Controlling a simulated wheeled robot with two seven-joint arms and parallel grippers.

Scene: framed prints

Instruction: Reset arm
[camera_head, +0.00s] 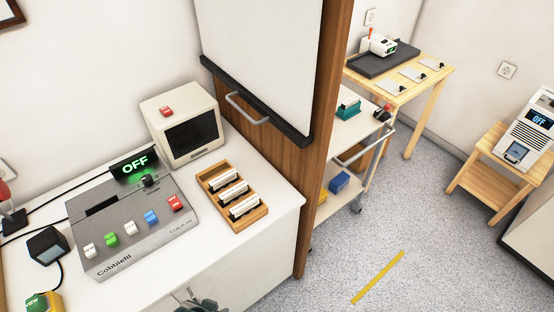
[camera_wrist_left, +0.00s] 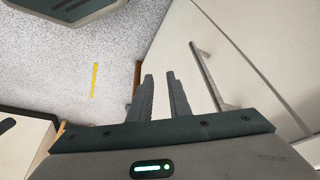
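My left gripper (camera_wrist_left: 160,76) is in the left wrist view. Its two dark fingers are apart with nothing between them, and a pale cabinet front shows beside and behind them. In the head view, a dark gripper part (camera_head: 197,302) shows at the bottom edge, in front of the white cabinet; most of it is cut off, and I cannot tell for certain which arm it belongs to. No other gripper shows. The task names no object.
A white counter (camera_head: 275,215) holds a grey button machine (camera_head: 130,222), a small monitor (camera_head: 183,122) and a wooden card tray (camera_head: 258,212). A cabinet handle (camera_wrist_left: 209,75) is close right of the left fingers. Speckled floor (camera_head: 385,225) with a yellow strip (camera_head: 378,277) is open.

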